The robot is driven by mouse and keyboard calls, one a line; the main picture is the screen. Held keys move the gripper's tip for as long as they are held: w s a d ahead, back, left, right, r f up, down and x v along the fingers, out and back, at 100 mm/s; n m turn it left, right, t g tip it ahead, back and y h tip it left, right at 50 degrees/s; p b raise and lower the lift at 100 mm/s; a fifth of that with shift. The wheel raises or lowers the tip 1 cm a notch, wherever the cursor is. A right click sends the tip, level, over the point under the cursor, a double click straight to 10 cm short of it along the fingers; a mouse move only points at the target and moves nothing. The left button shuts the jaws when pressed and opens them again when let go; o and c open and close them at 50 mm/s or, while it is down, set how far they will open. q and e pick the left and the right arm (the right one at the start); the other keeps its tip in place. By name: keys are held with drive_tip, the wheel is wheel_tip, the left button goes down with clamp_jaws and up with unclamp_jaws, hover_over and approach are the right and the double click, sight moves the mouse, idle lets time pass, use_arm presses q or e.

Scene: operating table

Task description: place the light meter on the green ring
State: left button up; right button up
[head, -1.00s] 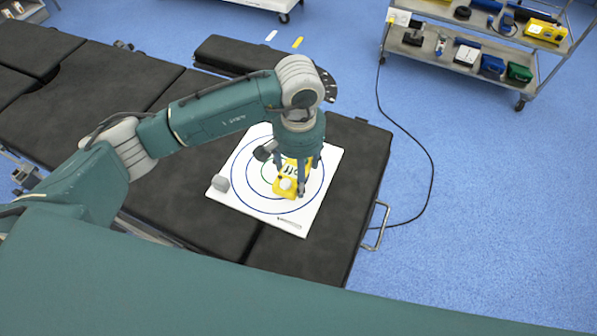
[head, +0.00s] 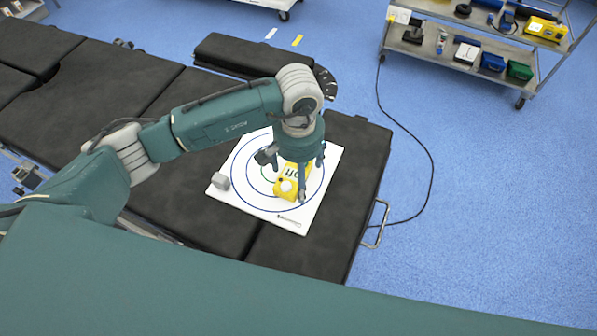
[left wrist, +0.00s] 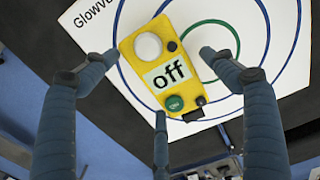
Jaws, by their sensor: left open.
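The light meter (head: 286,188) is a yellow box with a white dome, an "off" label and a green button. It lies on the white board, and it also shows in the left wrist view (left wrist: 146,47). The green ring (left wrist: 231,29) is the innermost ring there; the meter covers part of its left side and crosses a blue ring. In the head view the ring is mostly hidden by the meter and gripper. My left gripper (head: 298,176) is open above the meter, its fingers spread around it and apart from it in the left wrist view (left wrist: 158,75). My right gripper is out of view.
The white board (head: 300,222) with blue rings lies on the black operating table (head: 228,225). A trolley (head: 450,55) with several items stands at the back right. A cable (head: 428,160) runs over the floor.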

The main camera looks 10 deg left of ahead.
use_arm(q)
wheel_tip(320, 180, up, 12)
drive_tip(key=b, duration=0.3)
drive_tip(key=shift+r, duration=0.15)
drive_tip(key=shift+s, duration=0.15)
